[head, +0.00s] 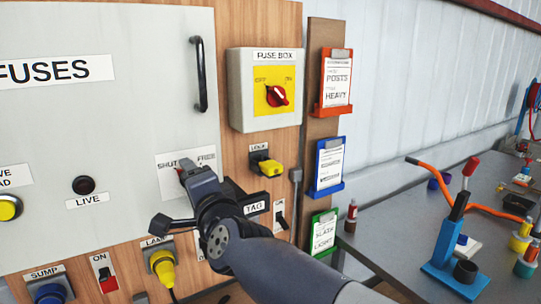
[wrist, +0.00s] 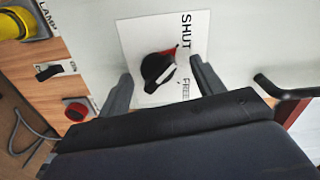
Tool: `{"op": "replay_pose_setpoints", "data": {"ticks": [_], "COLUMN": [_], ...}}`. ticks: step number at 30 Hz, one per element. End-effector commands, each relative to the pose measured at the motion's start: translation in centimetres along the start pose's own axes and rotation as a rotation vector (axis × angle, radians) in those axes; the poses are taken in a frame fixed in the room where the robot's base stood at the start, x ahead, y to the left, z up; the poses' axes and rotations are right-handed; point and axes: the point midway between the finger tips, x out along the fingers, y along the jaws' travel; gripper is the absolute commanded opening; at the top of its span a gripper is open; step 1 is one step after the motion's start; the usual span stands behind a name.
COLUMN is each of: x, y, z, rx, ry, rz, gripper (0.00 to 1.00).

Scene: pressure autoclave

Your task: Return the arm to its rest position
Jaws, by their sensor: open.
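My gripper (wrist: 164,85) is open in front of the panel, with one finger on each side of a round black knob (wrist: 157,70). The knob has a white stripe and a red part, and sits on a white plate (wrist: 130,38) marked SHUT and FREE. I see no finger touching the knob, but the depth between them is hard to judge. In the head view my arm reaches up from the lower right to the panel, and my gripper covers most of the knob and part of the plate (head: 170,183).
The grey FUSES door (head: 130,120) has a black handle (head: 199,75). A fuse box (head: 262,110), a yellow LOCK part (head: 270,166) and a TAG label are close by on the right. A yellow LAMP plug (head: 163,267) is below. A cluttered bench (head: 395,235) stands at right.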

Motion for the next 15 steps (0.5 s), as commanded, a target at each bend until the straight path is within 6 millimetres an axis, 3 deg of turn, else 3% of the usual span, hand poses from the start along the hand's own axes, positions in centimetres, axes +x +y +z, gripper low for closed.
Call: {"op": "replay_pose_setpoints", "data": {"ticks": [15], "x": [-0.03], "y": [0.06], "z": [-0.25], "rx": [0.597], "ry": [0.000], "rz": [0.000], "gripper": [0.64]}}
